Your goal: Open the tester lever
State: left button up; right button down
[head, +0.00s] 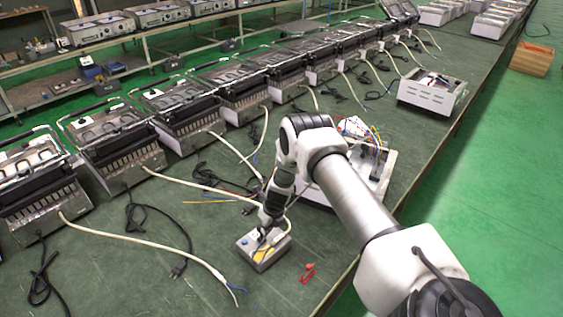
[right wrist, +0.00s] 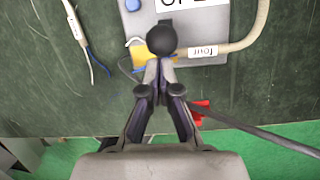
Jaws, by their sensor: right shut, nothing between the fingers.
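The tester (head: 262,248) is a small light grey box on the green table, near its front edge in the head view. In the right wrist view the tester (right wrist: 206,22) shows a blue button, a yellow patch and a lever with a round black knob (right wrist: 162,39). My right gripper (head: 268,222) points down over the tester. In the right wrist view the right gripper (right wrist: 158,68) is shut and empty, its fingertips close beside the knob; I cannot tell whether they touch it. The lever's shaft is hidden. My left gripper is not in view.
Several grill-like appliances (head: 112,138) with black cords and pale cables line the table's left. An open white unit with wires (head: 375,172) stands behind my right arm. A red item (head: 308,272) lies right of the tester. A white box (head: 432,92) stands farther back.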

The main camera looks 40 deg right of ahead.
jog(key=a+v, duration=0.1)
jog(key=v, duration=1)
jog(key=shift+s+d+r, duration=0.15)
jog(key=shift+d+r, duration=0.15)
jog(key=shift+d, duration=0.15)
jog(key=shift+f, duration=0.15)
